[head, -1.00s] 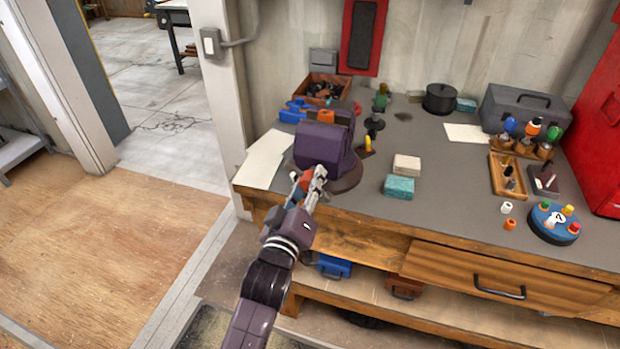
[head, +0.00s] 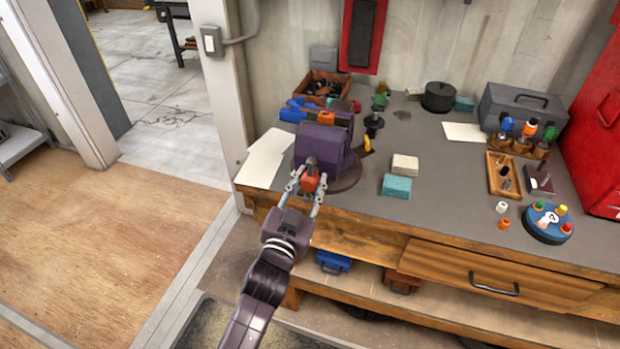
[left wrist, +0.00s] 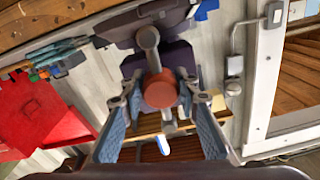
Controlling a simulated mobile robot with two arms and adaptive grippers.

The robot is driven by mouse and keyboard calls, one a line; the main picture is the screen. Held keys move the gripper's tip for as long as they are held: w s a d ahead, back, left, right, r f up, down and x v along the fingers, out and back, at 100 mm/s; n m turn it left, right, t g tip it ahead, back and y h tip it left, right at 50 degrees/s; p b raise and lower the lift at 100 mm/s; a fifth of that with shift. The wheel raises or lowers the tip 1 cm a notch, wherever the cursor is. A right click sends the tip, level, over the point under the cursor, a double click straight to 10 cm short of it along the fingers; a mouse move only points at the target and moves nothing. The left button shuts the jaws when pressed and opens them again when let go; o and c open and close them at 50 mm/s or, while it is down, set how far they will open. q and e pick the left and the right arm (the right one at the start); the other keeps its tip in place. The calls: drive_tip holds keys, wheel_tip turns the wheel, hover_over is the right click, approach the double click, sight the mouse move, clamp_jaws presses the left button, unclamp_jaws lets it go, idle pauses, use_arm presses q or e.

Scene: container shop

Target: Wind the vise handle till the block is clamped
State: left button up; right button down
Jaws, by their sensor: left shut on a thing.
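The dark purple vise (head: 322,146) stands on a round base at the left front of the workbench. Its handle ends in an orange-red knob (head: 309,183), which faces me; the knob also shows in the left wrist view (left wrist: 160,90). My left gripper (head: 308,184) has one finger on each side of the knob and is shut on it. A small orange piece (head: 327,118) shows behind the vise body; I cannot tell whether it is the block or whether jaws touch it. The vise jaws are mostly hidden. My right gripper is out of view.
White paper (head: 262,158) lies left of the vise. A cream block (head: 405,163) and a teal block (head: 396,187) lie right of it. A wooden box (head: 322,85) stands behind. The bench front edge is just below my gripper.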

use_arm(q)
drive_tip(key=m, duration=0.4)
drive_tip(key=shift+f+p, duration=0.15)
drive_tip(key=shift+p, duration=0.15)
drive_tip(key=shift+f+m, duration=0.15)
drive_tip(key=shift+m, duration=1.45)
drive_tip(key=shift+f, duration=0.1)
drive_tip(key=o, duration=0.9)
drive_tip(key=shift+c, duration=0.2)
drive_tip(key=o, duration=0.3)
drive_tip(key=shift+s+a+r, duration=0.15)
drive_tip(key=shift+s+r, duration=0.05)
drive_tip(key=shift+r, duration=0.1)
drive_tip(key=v, duration=1.2)
drive_tip(key=shift+w+a+f, duration=0.1)
